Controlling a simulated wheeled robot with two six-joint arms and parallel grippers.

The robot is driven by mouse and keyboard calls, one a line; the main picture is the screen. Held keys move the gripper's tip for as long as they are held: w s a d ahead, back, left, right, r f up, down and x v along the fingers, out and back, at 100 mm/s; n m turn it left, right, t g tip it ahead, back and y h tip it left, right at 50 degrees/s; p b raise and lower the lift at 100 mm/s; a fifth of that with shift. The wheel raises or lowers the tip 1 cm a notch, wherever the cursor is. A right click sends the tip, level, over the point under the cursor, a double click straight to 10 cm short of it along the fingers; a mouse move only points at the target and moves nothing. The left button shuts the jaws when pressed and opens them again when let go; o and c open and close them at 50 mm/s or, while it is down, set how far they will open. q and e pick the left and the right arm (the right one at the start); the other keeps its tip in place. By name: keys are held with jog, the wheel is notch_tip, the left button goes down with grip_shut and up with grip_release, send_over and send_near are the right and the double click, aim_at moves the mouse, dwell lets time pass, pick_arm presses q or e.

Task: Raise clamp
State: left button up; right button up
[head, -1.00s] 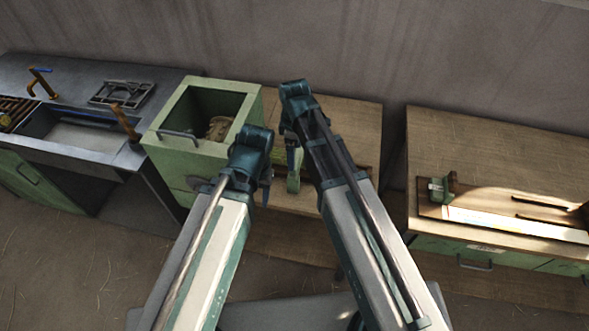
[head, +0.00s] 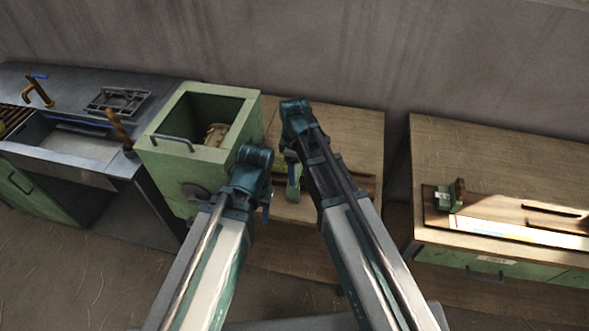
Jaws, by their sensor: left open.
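A green upright piece (head: 294,183), which may be the clamp, stands on the middle wooden table (head: 345,150), partly hidden behind my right arm. My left gripper (head: 266,200) is just left of it and points down; its jaws are small and mostly hidden by its own wrist, and it looks apart from the green piece. My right gripper (head: 291,160) is above or beside the green piece, its fingers largely hidden by the arm. I cannot tell whether it touches the piece.
A green open-topped box (head: 228,152) with a brown bundle (head: 216,134) inside stands left of the table. A metal sink counter (head: 65,150) is further left. A right-hand bench (head: 470,150) carries a board with a small green block (head: 444,197). A gap separates bench and table.

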grip_shut()
jog(key=w+d+r+g+y+p, duration=0.1)
jog(key=w+r+g+p, duration=0.2)
jog(key=r+g+p, duration=0.2)
notch_tip(320, 180, up, 2)
jog(key=shift+w+r+y, duration=0.2)
jog(key=shift+w+y, duration=0.2)
jog(key=shift+d, duration=0.1)
jog(key=o, duration=0.8)
grip_release()
jog(key=shift+p+v, duration=6.05)
jog(key=shift+v, duration=0.85)
jog(key=shift+w+f, duration=0.1)
jog(key=shift+w, duration=0.05)
